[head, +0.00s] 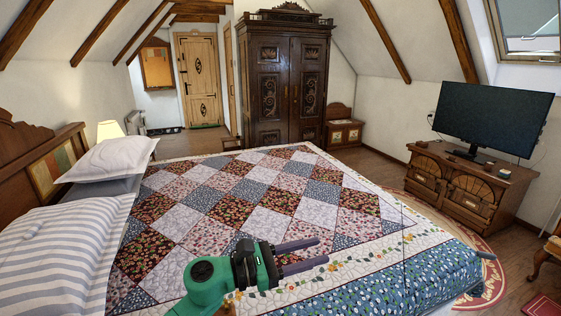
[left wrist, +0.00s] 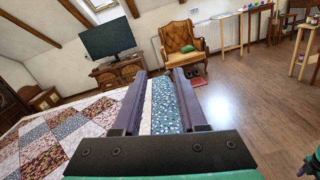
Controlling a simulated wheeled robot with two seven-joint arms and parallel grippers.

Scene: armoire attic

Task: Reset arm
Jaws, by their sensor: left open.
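My left gripper (head: 302,255) reaches in from the bottom of the head view, above the patchwork bed. Its two purple-grey fingers are spread and point right, with nothing between them. The bed (head: 240,185) fills the middle of the head view, with a quilt of red, white and blue squares. My right gripper is not clearly visible in either view.
A dark carved armoire (head: 283,85) stands closed behind the bed. A television (head: 490,118) sits on a wooden cabinet (head: 466,185) at the right. In the left wrist view, a tan armchair (left wrist: 182,42) stands ahead, with open wooden floor (left wrist: 245,100) to its right.

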